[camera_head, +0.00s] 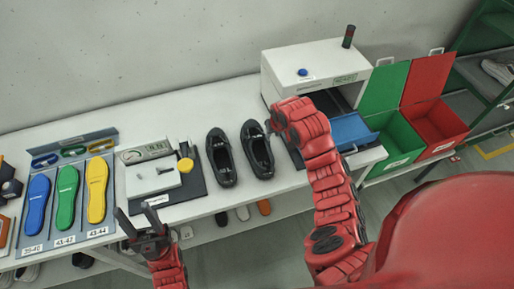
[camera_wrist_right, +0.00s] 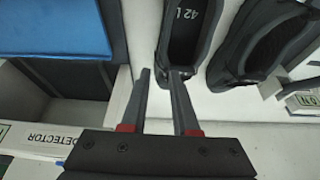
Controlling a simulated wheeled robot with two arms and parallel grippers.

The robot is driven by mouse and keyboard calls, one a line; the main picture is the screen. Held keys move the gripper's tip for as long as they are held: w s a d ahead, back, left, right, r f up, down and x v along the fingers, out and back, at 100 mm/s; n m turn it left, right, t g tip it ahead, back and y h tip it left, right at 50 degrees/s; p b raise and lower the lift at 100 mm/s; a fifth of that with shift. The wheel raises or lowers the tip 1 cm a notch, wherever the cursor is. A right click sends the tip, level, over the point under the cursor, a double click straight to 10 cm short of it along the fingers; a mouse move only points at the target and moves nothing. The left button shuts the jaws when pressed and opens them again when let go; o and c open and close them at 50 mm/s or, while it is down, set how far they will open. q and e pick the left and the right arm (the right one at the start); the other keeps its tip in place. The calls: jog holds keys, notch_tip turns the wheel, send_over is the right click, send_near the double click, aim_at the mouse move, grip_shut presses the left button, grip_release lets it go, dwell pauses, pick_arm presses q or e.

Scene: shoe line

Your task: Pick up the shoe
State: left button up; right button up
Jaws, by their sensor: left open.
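Two black shoes lie side by side on the white table in the head view: one on the left (camera_head: 221,158) and one on the right (camera_head: 257,152). The right one, marked "42 L" inside, shows in the right wrist view (camera_wrist_right: 188,30), with the other shoe (camera_wrist_right: 255,45) beside it. My right gripper (camera_wrist_right: 161,72) has its fingers apart at the near end of the "42 L" shoe. One fingertip overlaps the shoe and the other is just outside its edge; contact cannot be told. My left gripper (camera_head: 136,216) is open and empty near the table's front edge.
Blue, green and yellow insoles (camera_head: 67,199) lie in a tray at the left. A gauge device (camera_head: 155,178) stands left of the shoes. A white detector box (camera_head: 318,68) with a blue tray (camera_head: 350,130) stands right. Green (camera_head: 395,140) and red (camera_head: 438,122) bins are beyond.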

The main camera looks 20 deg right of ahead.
aim_at(268, 142)
jog(key=x, duration=0.3)
jog(key=shift+f, duration=0.1)
jog(key=b+x, duration=0.4)
jog(key=shift+w+f, duration=0.2)
jog(key=shift+f, duration=0.1)
jog(key=shift+w+f, duration=0.25)
jog(key=shift+f, duration=0.05)
jog(key=b+x, duration=0.4)
jog(key=b, duration=0.1)
jog(key=shift+w+d+f, duration=0.1)
jog(key=shift+w+f, duration=0.05)
jog(key=shift+f, duration=0.25)
jog(key=shift+w+f, duration=0.15)
jog(key=shift+r, duration=0.25)
jog(key=c, duration=0.4)
grip_shut()
jog(key=shift+f, duration=0.1)
